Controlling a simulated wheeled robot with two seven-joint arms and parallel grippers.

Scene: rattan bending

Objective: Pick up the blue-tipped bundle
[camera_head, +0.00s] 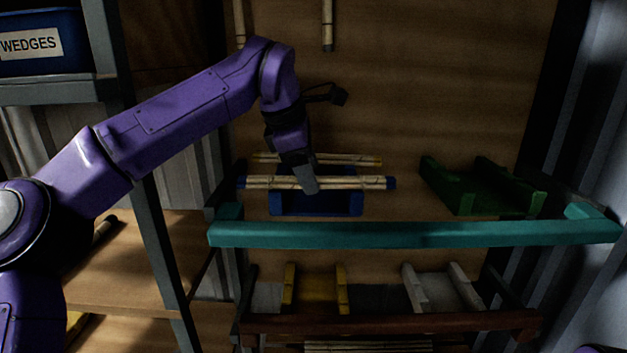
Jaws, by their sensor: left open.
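The blue-tipped bundle (350,182) is a pale rattan bundle with dark blue ends. It lies level across the blue cradle (315,208) on the upper rack. My left gripper (308,184) comes down from above at the bundle's middle. Its grey finger overlaps the bundle in the head view and hides a short part of it. The jaws are open; I cannot tell whether a finger touches the bundle. My right gripper is out of view.
A yellow-tipped bundle (350,160) lies just behind. A teal rail (400,235) runs along the front. A green cradle (480,190) at right is empty. Below are a yellow cradle (340,290), a white cradle (412,288) and a brown rail (400,323). A shelf post (160,240) stands left.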

